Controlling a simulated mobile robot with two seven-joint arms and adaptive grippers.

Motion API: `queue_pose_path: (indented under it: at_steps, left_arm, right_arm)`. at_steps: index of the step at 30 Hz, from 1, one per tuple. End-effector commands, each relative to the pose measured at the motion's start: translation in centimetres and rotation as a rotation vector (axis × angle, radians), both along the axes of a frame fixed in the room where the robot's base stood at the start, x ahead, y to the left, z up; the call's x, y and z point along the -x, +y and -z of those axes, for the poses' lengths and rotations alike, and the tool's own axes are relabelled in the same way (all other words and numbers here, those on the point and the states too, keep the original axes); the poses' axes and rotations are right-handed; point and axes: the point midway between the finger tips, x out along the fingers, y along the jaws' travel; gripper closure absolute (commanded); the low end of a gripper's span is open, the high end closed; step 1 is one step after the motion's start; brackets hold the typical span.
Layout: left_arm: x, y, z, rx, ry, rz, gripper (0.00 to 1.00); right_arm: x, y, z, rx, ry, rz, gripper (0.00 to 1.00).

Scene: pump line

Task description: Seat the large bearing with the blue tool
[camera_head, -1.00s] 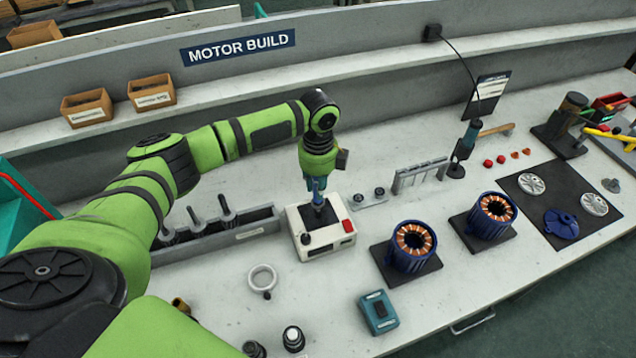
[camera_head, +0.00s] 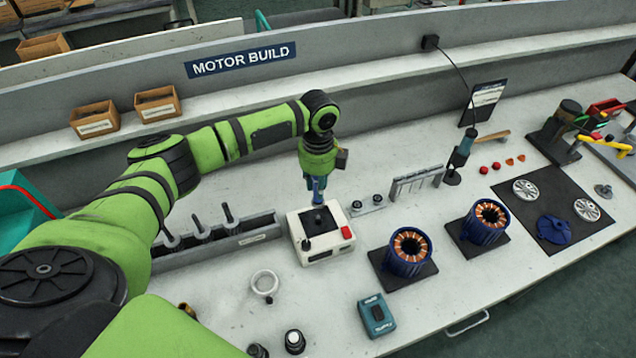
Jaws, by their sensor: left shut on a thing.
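My left gripper (camera_head: 317,178) is shut on the blue tool (camera_head: 317,192), which points down over the white press-like unit (camera_head: 334,244). The unit has a black top plate, a black knob and a red button. The tool's lower end is close above the black top; I cannot tell if it touches. I cannot make out the large bearing for certain. Two small dark round parts (camera_head: 377,199) sit on a plate just right of the unit. My right gripper is not in view.
A grey rack (camera_head: 215,245) with upright shafts stands left of the unit. Two blue stators (camera_head: 407,252) on black pads stand to the right. A pale ring (camera_head: 264,283) and a teal box (camera_head: 377,315) are nearer the front. Bare bench lies between them.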

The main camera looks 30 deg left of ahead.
Motion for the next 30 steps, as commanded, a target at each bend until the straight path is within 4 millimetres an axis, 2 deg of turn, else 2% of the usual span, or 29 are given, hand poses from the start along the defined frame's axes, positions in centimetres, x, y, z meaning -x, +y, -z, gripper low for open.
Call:
queue_pose_path:
  at_steps: [1,3,30]
  left_arm:
    - [0.0,0.0,-0.8,0.0,0.0,0.0,1.0]
    - [-0.1,0.0,-0.9,0.001,-0.002,0.0,1.0]
    - [-0.1,0.0,-7.2,0.001,-0.002,0.0,1.0]
  right_arm:
    - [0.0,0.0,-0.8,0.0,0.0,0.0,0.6]
    - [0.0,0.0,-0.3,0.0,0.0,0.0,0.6]
    - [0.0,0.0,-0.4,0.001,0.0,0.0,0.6]
